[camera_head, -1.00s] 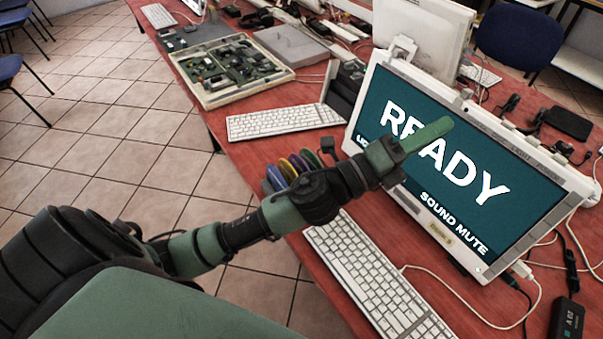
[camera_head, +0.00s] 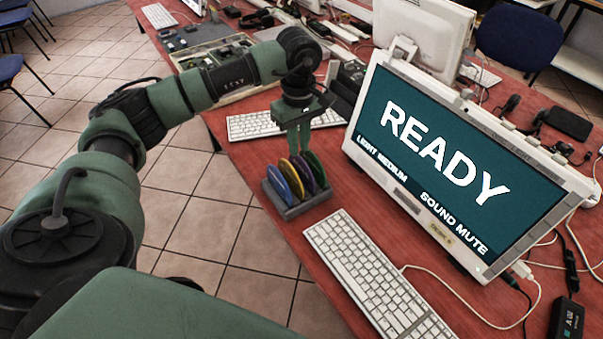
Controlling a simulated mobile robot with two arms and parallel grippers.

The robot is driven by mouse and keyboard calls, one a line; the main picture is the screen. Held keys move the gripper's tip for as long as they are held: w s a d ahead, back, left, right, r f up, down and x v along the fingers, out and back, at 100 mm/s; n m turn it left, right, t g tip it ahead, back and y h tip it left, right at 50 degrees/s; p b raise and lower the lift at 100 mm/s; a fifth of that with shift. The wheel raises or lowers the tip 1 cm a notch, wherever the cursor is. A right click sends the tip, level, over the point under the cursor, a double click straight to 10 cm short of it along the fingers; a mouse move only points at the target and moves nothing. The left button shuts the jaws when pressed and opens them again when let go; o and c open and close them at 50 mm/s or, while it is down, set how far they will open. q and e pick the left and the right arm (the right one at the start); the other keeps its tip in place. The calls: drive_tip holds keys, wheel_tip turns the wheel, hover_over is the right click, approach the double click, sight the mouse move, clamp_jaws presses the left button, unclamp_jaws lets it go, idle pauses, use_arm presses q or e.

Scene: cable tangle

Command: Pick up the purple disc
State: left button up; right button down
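A small grey rack (camera_head: 292,211) stands near the table's left edge and holds several thin discs upright in a row. The purple disc (camera_head: 305,176) stands between the yellow disc (camera_head: 292,180) and the green disc (camera_head: 316,170). The blue disc (camera_head: 275,184) is at the left end. My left gripper (camera_head: 298,152) points down right above the rack, with its fingertips at the discs' top edges. Its two fingers look a little apart, with nothing seen between them. Whether the tips touch a disc is unclear. My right gripper is not in view.
A monitor (camera_head: 455,160) reading READY stands right of the rack. A white keyboard (camera_head: 370,275) lies in front, and another keyboard (camera_head: 250,126) lies behind the rack. A tray of circuit boards (camera_head: 190,58) is at the back left. Cables lie on the right.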

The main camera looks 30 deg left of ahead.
sight(301, 158)
use_arm(q)
drive_tip(key=f+p, duration=0.1)
drive_tip(key=f, duration=0.2)
drive_tip(key=f+p, duration=0.1)
drive_tip(key=f, duration=0.2)
drive_tip(key=shift+d+f, duration=0.2)
drive_tip(key=shift+f, duration=0.05)
drive_tip(key=shift+w+f, duration=0.1)
drive_tip(key=shift+f, duration=0.4)
clamp_jaws()
